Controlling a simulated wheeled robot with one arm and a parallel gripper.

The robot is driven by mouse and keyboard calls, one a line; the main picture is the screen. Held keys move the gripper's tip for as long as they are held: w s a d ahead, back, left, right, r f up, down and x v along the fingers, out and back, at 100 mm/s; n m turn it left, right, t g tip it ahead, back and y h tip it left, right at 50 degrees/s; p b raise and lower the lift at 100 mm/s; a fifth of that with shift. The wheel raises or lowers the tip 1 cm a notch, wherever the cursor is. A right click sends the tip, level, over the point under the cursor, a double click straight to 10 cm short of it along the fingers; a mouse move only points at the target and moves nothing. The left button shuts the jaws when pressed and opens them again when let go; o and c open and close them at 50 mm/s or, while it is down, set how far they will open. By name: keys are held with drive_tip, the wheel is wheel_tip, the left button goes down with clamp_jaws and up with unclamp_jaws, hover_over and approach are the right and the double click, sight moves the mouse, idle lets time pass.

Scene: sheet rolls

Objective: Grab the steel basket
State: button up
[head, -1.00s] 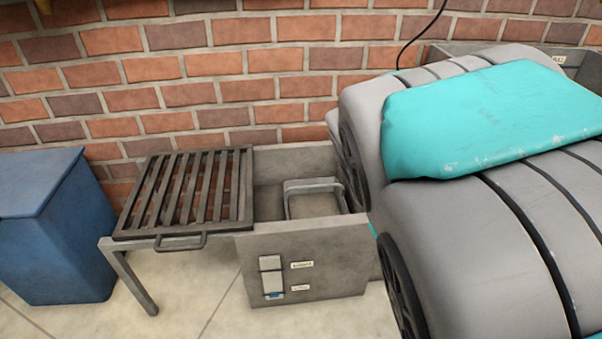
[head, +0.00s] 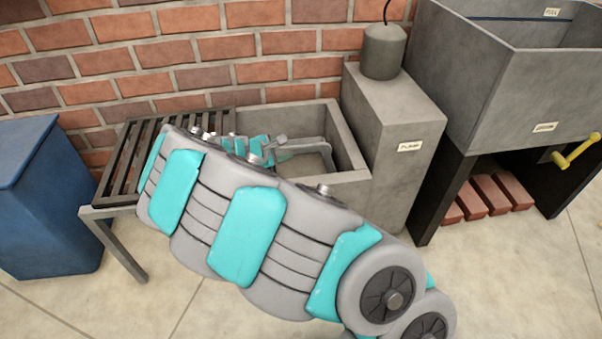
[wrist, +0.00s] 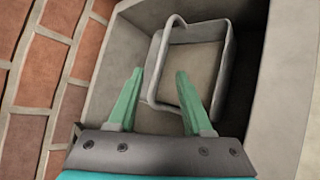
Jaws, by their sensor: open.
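The steel basket (wrist: 228,70) is a grey rectangular frame with a raised bar along its left side in the wrist view. It sits inside the stone basin (wrist: 255,95). In the head view the basket (head: 322,148) is partly hidden behind my arm. My gripper (wrist: 160,75) is open, its two green fingers pointing into the basin. In the wrist view the basket's left bar shows between the fingertips; I cannot tell if they touch it. In the head view my gripper is largely hidden behind my arm.
A slatted grate (head: 120,150) on a metal stand adjoins the basin's left side. A blue bin (head: 40,200) stands at far left. A grey pump block (head: 395,140) stands right of the basin, then a large vat (head: 510,80). A brick wall (head: 200,50) closes the back.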

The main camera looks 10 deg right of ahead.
sight(300, 147)
drive_tip(key=x, duration=0.6)
drive_tip(key=shift+w+d+f, duration=0.15)
drive_tip(key=shift+w+f, duration=0.1)
drive_tip(key=x, duration=0.4)
drive_tip(key=shift+s+f+b, duration=0.1)
drive_tip(key=shift+f+b, duration=0.15)
drive_tip(key=shift+b, duration=0.1)
drive_tip(key=shift+w+d+f, duration=0.15)
drive_tip(key=shift+w+f, duration=0.05)
drive_tip(key=shift+w, duration=0.25)
drive_tip(key=shift+c, duration=0.2)
clamp_jaws()
idle(0.4)
